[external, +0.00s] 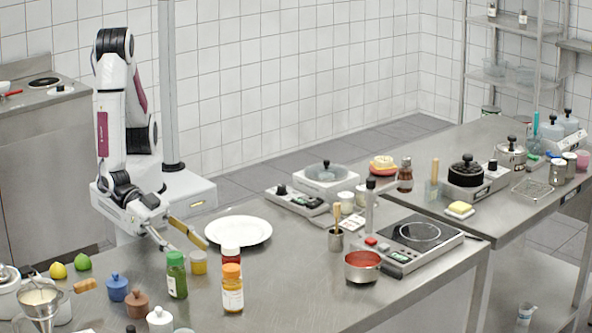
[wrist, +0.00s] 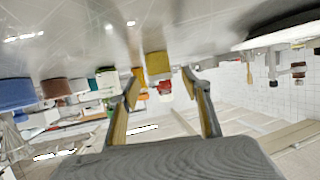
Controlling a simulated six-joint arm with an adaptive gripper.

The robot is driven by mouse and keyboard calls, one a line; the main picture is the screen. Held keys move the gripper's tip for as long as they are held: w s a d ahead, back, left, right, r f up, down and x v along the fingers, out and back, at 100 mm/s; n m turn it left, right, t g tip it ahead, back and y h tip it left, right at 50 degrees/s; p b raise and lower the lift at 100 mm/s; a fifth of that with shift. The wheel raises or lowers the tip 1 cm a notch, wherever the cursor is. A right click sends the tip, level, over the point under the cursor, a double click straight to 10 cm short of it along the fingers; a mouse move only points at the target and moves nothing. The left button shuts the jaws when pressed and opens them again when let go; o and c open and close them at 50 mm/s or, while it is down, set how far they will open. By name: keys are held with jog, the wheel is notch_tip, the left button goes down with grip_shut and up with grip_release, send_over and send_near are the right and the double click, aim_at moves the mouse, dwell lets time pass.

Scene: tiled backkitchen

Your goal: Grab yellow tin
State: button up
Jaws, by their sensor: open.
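The yellow tin (external: 198,263) is a small upright cylinder on the steel counter, just in front of the white plate. In the wrist view, which is turned over, the yellow tin (wrist: 157,64) shows between and beyond my fingertips. My gripper (external: 189,246) is low over the counter, just left of the tin and pointing toward it. In the wrist view my gripper (wrist: 160,78) has its two fingers wide apart with nothing between them. I cannot tell the exact gap to the tin.
A blue pot (external: 117,288) and a brown pot (external: 137,304) stand at front left.

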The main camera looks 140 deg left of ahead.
aim_at(194, 253)
jog(key=shift+x, duration=1.8)
jog(key=shift+r, duration=0.1)
jog(key=shift+c, duration=0.3)
jog(key=c, duration=1.2)
